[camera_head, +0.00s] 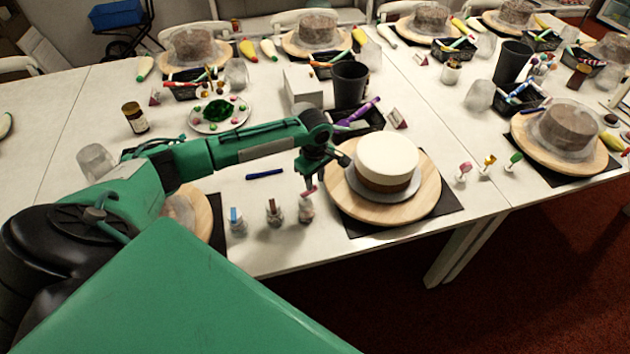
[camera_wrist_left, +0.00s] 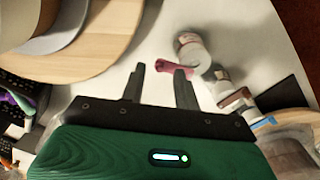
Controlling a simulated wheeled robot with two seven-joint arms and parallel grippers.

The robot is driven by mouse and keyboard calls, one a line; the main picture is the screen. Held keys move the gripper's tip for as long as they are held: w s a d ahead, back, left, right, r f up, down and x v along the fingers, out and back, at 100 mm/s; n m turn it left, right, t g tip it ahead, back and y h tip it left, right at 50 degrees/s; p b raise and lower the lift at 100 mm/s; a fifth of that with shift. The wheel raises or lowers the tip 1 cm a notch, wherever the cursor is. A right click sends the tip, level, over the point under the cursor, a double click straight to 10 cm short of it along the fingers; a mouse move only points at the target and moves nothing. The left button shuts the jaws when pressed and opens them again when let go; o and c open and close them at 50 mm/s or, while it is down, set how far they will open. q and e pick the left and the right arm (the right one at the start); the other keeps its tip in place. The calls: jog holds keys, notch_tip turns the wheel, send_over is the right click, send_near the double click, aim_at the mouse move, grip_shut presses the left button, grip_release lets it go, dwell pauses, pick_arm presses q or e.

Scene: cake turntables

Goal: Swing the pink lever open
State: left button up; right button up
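The pink lever (camera_head: 308,191) sits on top of a small clear bottle (camera_head: 306,211) near the front of the table, just left of the round board with the white and brown cake. In the left wrist view the pink lever (camera_wrist_left: 174,67) lies just beyond the fingertips and sticks out from its whitish bottle (camera_wrist_left: 192,50). My left gripper (camera_head: 326,168) is over the gap between bottle and board. In the left wrist view its fingers (camera_wrist_left: 159,72) are apart with nothing held; I cannot tell whether the right-hand one touches the lever. My right gripper is not in view.
Two similar bottles, one with a brown lever (camera_head: 273,211) and one with a blue lever (camera_head: 238,222), stand to the left. The cake (camera_head: 386,165) on its wooden board (camera_head: 425,196) is close on the right. A blue pen (camera_head: 264,174) lies behind the bottles.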

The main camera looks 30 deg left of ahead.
aim_at(315, 186)
pick_arm(q)
notch_tip(315, 186, up, 13)
jog(key=b, duration=0.2)
jog(key=shift+f, duration=0.2)
jog(key=shift+s, duration=0.1)
